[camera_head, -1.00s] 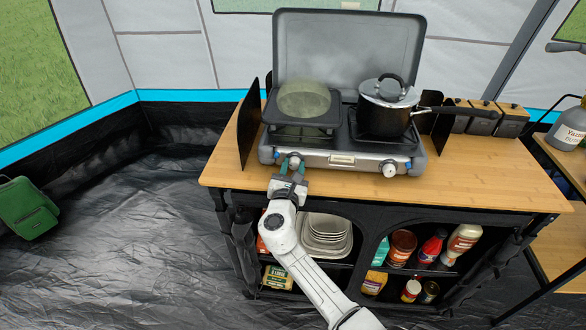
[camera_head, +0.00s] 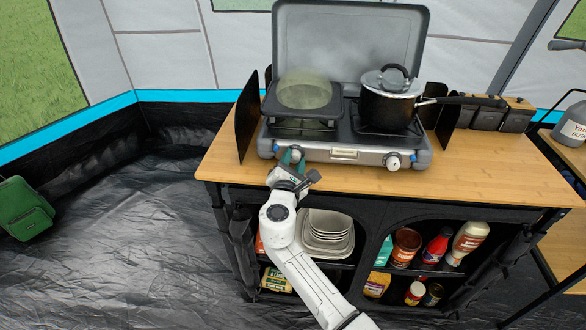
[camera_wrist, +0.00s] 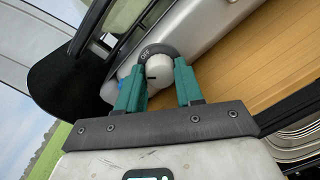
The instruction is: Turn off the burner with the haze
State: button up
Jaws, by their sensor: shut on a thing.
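A two-burner camping stove (camera_head: 343,153) stands on the bamboo counter, lid raised. A pale yellowish haze (camera_head: 304,90) hangs over the left burner (camera_head: 290,125), at a dark flat griddle-like plate. My gripper (camera_head: 291,157) is at the stove's left knob (camera_wrist: 158,68). In the wrist view my gripper's teal fingers (camera_wrist: 160,76) are shut on this knob, one on each side. The knob's dark collar shows the word OFF near its upper left. The right knob (camera_head: 394,162) stands free below the right burner, which holds a lidded black pot (camera_head: 388,108).
The pot's handle points right toward several wood-lidded canisters (camera_head: 490,112). Dark wind screens (camera_head: 247,125) flank the stove. Below the counter (camera_head: 480,175), shelves hold plates (camera_head: 328,235) and bottles. The floor at the left is clear apart from a green bag (camera_head: 22,210).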

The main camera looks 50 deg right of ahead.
jog(key=m+b, duration=0.3)
jog(key=m, duration=0.1)
jog(key=shift+f+m+b, duration=0.2)
jog(key=shift+m+b, duration=0.1)
jog(key=shift+b, duration=0.05)
jog(key=shift+r+m+y+b, duration=0.1)
jog(key=shift+m+y+b, duration=0.3)
jog(key=shift+m+b, duration=1.25)
jog(key=shift+s+m, duration=0.1)
jog(key=shift+m, duration=0.25)
jog(key=shift+d, duration=0.1)
jog(key=o, duration=1)
jog(key=shift+r+p, duration=0.1)
jog(key=shift+p, duration=0.2)
